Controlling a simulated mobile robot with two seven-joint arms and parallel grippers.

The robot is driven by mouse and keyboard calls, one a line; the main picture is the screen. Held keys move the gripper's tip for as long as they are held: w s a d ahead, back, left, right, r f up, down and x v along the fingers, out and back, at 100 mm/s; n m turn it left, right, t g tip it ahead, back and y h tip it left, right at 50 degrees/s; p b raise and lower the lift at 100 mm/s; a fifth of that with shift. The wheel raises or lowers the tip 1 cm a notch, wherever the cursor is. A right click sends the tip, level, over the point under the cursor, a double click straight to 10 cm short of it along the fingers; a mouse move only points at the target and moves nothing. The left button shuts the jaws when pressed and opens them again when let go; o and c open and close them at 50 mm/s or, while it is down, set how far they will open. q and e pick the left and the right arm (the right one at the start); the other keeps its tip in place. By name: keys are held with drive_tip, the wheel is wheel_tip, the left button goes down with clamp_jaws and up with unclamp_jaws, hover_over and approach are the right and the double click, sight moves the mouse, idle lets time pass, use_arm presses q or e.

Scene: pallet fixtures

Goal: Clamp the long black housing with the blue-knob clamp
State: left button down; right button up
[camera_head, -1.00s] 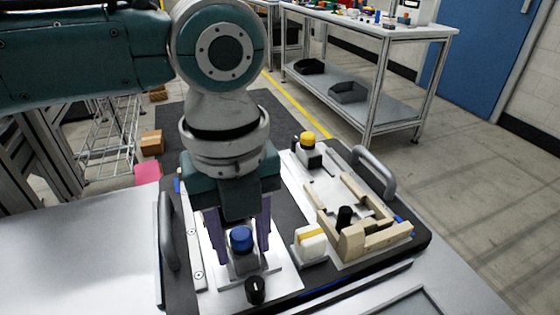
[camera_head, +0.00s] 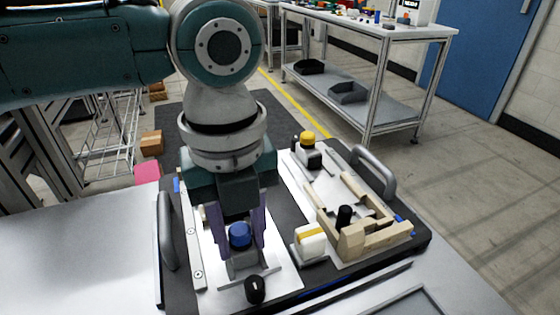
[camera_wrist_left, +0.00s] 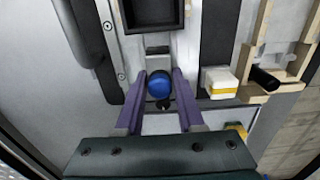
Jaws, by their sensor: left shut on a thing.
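The blue knob (camera_head: 240,234) of the clamp sits between the purple fingers of my left gripper (camera_head: 238,232), which is shut on it. The wrist view also shows the blue knob (camera_wrist_left: 159,83) between both fingers, above a grey clamp base. A black open-topped housing (camera_wrist_left: 151,18) lies just beyond the knob at the top of the wrist view, partly cut off by the frame. In the head view my gripper and wrist hide the housing. My right gripper is in neither view.
A black knob (camera_head: 255,289) stands in front of the clamp. To the right are a white block with a yellow band (camera_head: 310,241), a beige fixture (camera_head: 367,238) and a yellow-knob clamp (camera_head: 308,148). Grey handles (camera_head: 373,172) rise at both pallet sides.

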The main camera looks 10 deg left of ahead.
use_arm(q)
drive_tip(key=shift+w+a+b, duration=0.3)
drive_tip(key=shift+w+a, duration=0.3)
drive_tip(key=shift+w, duration=0.3)
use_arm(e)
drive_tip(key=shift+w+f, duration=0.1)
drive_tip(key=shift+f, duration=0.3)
use_arm(q)
drive_tip(key=c, duration=0.7)
unclamp_jaws()
drive_tip(key=shift+s, duration=0.1)
wheel_tip(320, 180, up, 8)
drive_tip(key=p, duration=0.8)
drive_tip(key=shift+r+p, duration=0.1)
drive_tip(key=shift+p, duration=0.2)
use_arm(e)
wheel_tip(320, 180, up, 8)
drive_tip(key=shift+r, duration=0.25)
use_arm(q)
drive_tip(key=shift+d, duration=0.1)
